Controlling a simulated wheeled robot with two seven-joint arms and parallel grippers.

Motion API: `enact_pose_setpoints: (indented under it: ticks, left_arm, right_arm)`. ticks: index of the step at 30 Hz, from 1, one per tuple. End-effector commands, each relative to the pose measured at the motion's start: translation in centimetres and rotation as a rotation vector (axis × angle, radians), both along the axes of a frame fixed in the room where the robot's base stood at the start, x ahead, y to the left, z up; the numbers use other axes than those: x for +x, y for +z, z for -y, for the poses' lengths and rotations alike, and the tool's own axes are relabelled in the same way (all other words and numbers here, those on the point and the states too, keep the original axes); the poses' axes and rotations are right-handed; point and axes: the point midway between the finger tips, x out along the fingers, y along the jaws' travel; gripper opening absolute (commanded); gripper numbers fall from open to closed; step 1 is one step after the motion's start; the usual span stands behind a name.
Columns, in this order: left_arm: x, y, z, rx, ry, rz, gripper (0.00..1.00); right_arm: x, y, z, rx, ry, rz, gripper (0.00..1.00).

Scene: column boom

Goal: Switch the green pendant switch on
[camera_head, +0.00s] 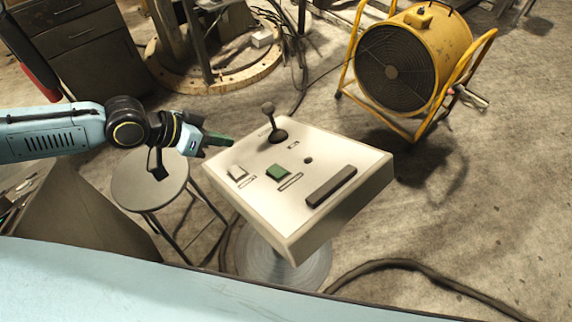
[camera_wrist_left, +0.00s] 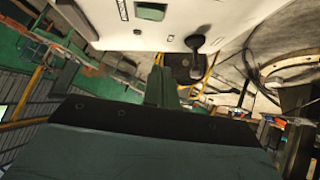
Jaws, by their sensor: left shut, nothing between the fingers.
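The green switch (camera_head: 278,172) is a small rocker on the sloped top of a cream control box (camera_head: 330,225). It also shows at the top of the left wrist view (camera_wrist_left: 150,12). A white rocker switch (camera_head: 237,172) sits to its left, and a black joystick (camera_head: 272,122) stands behind. My left gripper (camera_head: 228,138) is shut and empty, with its dark green fingers beyond the box's left back edge, apart from the green switch. In the left wrist view the fingers (camera_wrist_left: 161,88) point toward the box. My right gripper is not in view.
A round stool (camera_head: 150,182) stands left of the box, under my left arm. A yellow fan (camera_head: 410,60) stands at the back right. A dark cable (camera_head: 420,268) runs over the floor at the front right. A dark bar (camera_head: 331,186) lies on the box top's right side.

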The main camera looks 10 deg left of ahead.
Motion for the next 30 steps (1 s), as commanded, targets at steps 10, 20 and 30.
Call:
enact_pose_setpoints:
  ticks: [10, 20, 30]
  left_arm:
    - [-0.4, -0.7, 0.5, -0.028, 0.030, -0.066, 0.00]
    - [0.7, -2.3, 2.1, -0.027, 0.024, -0.065, 0.00]
    - [3.6, -6.8, 6.2, -0.027, 0.026, -0.064, 0.00]
  right_arm:
    - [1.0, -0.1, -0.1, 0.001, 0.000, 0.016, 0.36]
    - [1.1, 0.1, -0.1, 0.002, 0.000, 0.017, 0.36]
    - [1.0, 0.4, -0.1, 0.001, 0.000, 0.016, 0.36]
